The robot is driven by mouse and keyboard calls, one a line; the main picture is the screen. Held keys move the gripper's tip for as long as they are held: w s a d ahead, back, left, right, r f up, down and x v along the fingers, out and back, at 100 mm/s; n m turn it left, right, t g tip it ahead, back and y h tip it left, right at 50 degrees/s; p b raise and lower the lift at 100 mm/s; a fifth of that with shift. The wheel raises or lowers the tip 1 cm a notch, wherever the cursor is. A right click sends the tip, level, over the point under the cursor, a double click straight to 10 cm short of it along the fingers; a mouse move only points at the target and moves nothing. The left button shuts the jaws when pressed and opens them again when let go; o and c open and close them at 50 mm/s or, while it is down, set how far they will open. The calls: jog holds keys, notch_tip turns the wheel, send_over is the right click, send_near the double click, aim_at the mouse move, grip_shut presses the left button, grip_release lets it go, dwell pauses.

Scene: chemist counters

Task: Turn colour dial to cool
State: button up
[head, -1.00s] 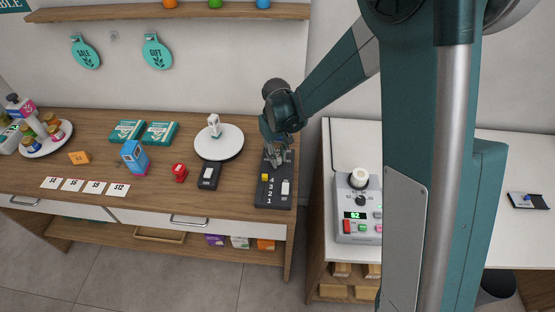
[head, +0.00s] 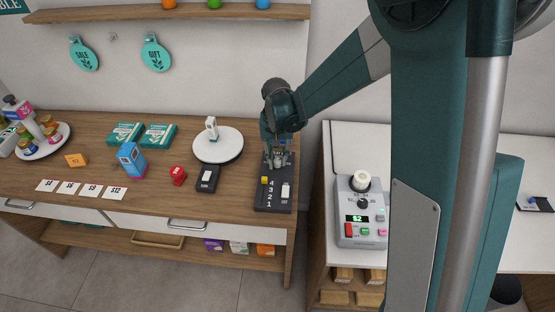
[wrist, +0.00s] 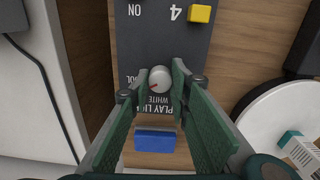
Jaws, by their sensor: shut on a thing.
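The dark control panel (head: 272,207) lies at the right end of the wooden counter. It carries a light grey round dial (wrist: 160,76) with a red mark, which in the wrist view points to the lower left. An upside-down WHITE label sits just below the dial; a partly hidden label ending in "OL" is at its left. My gripper (head: 278,163) reaches down to the panel's far end. In the wrist view its green fingers (wrist: 161,84) are shut on the dial, one on each side. The fingers hide the dial in the head view.
The panel also has a yellow slider knob (head: 264,181) by the 4 and a white switch (head: 286,191). A white round stand (head: 232,146) and a black device (head: 207,179) are close by on the left. A grey machine (head: 362,236) stands on the right counter.

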aim_at(277, 160)
jog(key=o, duration=0.9)
jog(key=shift+r, duration=0.1)
jog(key=shift+a+r, duration=0.1)
jog(key=shift+r, duration=5.8)
